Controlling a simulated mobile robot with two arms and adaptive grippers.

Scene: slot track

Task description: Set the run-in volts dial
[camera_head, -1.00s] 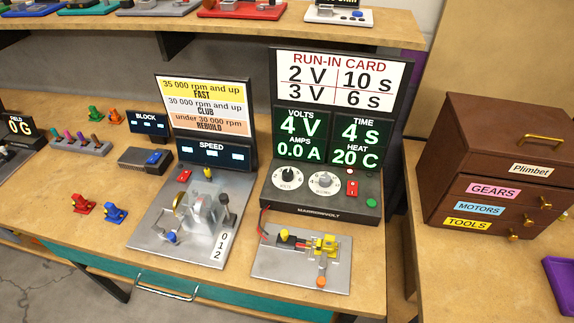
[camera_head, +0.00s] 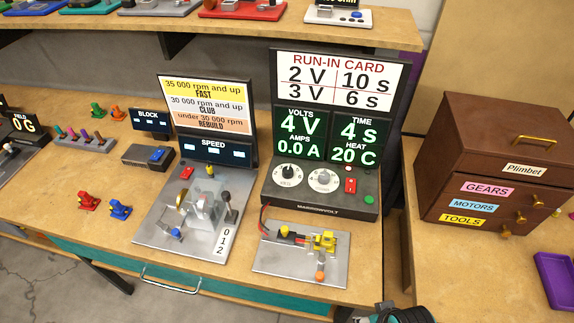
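The volts dial (camera_head: 287,174) is a white round dial with a black knob on the sloped panel of the dark run-in unit (camera_head: 318,209). The green display (camera_head: 301,124) above it reads 4 V and 0.0 A. The run-in card (camera_head: 338,82) on top lists 2 V with 10 s and 3 V with 6 s. Part of my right gripper or arm (camera_head: 402,314) shows at the bottom edge, well below and right of the dial; its fingertips cannot be made out. My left gripper is not in view.
Beside the volts dial are a grey-knobbed seconds dial (camera_head: 324,180), a red switch (camera_head: 350,185) and a green button (camera_head: 369,199). The right display (camera_head: 355,137) reads 4 s and 20 C. A motor plate (camera_head: 330,269) lies in front; a speed rig (camera_head: 150,236) stands left; a brown cabinet (camera_head: 498,150) stands right.

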